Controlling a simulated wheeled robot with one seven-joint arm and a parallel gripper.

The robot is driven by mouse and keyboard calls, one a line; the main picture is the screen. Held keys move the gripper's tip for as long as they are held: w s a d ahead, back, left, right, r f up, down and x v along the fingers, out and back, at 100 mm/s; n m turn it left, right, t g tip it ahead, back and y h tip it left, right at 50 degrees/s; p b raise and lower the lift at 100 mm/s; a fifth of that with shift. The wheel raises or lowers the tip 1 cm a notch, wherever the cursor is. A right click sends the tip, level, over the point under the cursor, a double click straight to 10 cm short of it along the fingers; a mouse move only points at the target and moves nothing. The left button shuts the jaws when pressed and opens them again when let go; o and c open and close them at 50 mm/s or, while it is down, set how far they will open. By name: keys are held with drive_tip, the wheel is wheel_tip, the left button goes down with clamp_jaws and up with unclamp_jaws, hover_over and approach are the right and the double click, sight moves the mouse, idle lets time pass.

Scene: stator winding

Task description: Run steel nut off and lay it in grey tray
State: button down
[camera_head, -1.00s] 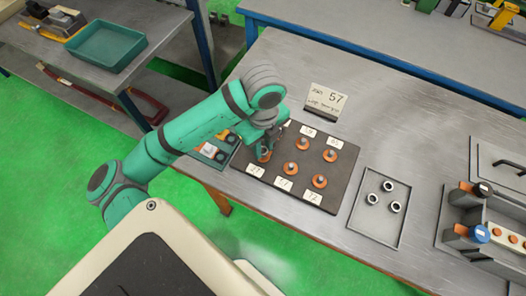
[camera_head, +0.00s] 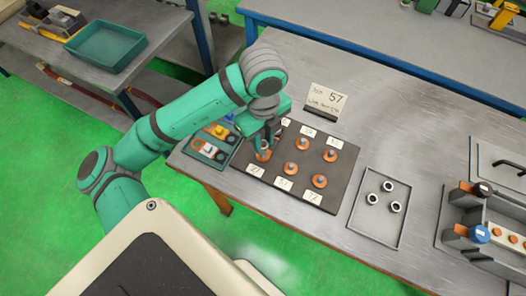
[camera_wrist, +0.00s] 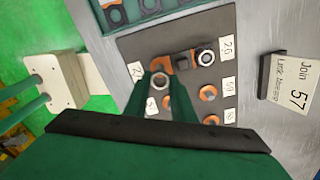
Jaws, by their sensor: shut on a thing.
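My gripper (camera_head: 263,147) is over the front-left copper-orange piece (camera_head: 262,157) on the dark board (camera_head: 240,176). In the wrist view my gripper (camera_wrist: 160,84) is shut on the steel nut (camera_wrist: 160,79), a ring between the fingertips. The orange piece shows just beyond it; I cannot tell whether the nut is still on its thread. The grey tray (camera_head: 352,228) lies to the right of the board, with three steel nuts (camera_head: 388,186) in it. Another ring-shaped nut (camera_wrist: 205,57) sits on a board station in the wrist view, hidden behind my arm in the head view.
Several other orange pieces (camera_head: 319,181) with small studs stand on the board beside white labels. A card marked 57 (camera_head: 327,98) stands behind it. A green parts tray (camera_head: 211,150) is left of the board. A fixture (camera_head: 482,235) stands right of the grey tray.

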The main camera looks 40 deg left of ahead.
drive_tip(key=shift+r, duration=1.15)
